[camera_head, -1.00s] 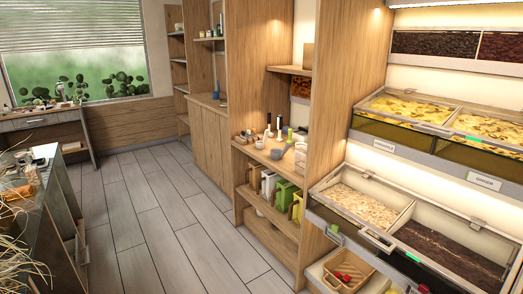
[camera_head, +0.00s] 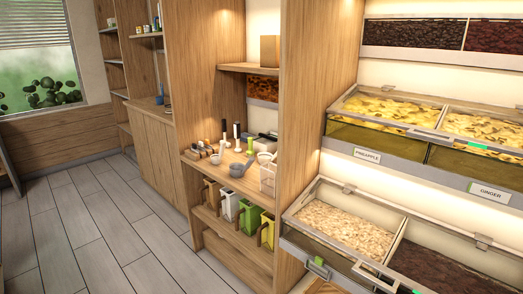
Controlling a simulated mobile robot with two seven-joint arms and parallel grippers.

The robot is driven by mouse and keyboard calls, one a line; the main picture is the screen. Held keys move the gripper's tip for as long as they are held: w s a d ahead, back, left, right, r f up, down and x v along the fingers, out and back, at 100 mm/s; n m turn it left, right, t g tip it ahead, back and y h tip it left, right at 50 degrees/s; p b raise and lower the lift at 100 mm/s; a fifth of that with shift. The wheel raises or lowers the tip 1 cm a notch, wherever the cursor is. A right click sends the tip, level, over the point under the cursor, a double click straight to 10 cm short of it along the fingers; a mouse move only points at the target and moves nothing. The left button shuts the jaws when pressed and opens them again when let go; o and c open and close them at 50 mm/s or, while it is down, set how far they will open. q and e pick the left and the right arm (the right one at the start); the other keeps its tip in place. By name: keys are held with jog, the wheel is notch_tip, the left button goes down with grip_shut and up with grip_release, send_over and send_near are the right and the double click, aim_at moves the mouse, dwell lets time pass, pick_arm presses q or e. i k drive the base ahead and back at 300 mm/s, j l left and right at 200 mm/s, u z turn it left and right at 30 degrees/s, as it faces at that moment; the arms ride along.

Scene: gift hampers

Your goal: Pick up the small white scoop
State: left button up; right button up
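A small pale grey-white cup shape with a handle (camera_head: 237,170) sits on the wooden counter (camera_head: 225,178), near its front edge. It may be the small white scoop, but it is too small to be sure. Another pale scoop-like item (camera_head: 265,158) is beside it to the right. A white container (camera_head: 229,204) stands on the shelf below, beside a green one (camera_head: 249,217). Neither of my grippers shows in the view.
Dark-handled and white-handled tools (camera_head: 237,137) stand at the back of the counter. A white wire basket (camera_head: 267,179) is at its right end. Food bins labelled pineapple and ginger (camera_head: 487,190) fill the right. The tiled floor (camera_head: 110,235) is clear.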

aim_at(217, 159)
jog(key=i+j+z, duration=0.15)
jog(key=i+j, duration=0.4)
jog(key=i, duration=0.2)
jog(key=i+j+z, duration=0.2)
jog(key=i+j, duration=0.4)
jog(key=i, duration=0.1)
